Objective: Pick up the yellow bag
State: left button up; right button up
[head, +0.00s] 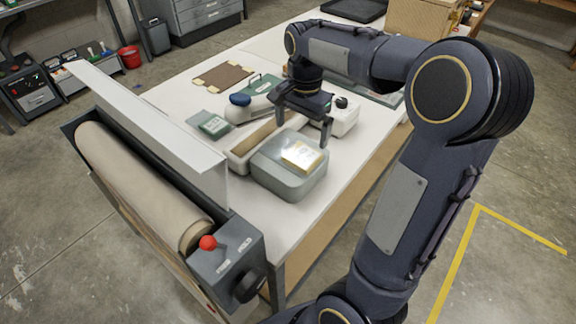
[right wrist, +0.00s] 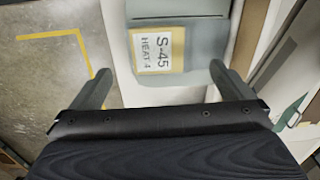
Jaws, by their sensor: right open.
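In the right wrist view the yellow-edged packet (right wrist: 157,62) reads "S-45 HEAT-4" and lies on the grey surface. I cannot tell how thick it is. My right gripper (head: 303,125) is open, pointing down above and behind the packet, apart from it. My left gripper is out of view.
A roller machine (head: 145,185) with a red knob borders the table's left side.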

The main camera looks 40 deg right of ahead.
aim_at(302, 154)
jog(key=shift+w+d+f, duration=0.15)
jog(key=shift+w+f, duration=0.05)
jog(key=shift+f, duration=0.1)
jog(key=shift+d+f+m, duration=0.1)
jog(key=shift+f+m, duration=0.2)
jog(key=shift+f, duration=0.05)
jog(key=f, duration=0.6)
jog(key=shift+s+d+f+p, duration=0.1)
jog(key=shift+s+f+p, duration=0.1)
jog(key=shift+f+p, duration=0.15)
jog(key=c, duration=1)
jog(key=shift+r, duration=0.1)
notch_tip(302, 154, up, 28)
jog(key=shift+f+p, duration=0.15)
jog(key=shift+p, duration=0.7)
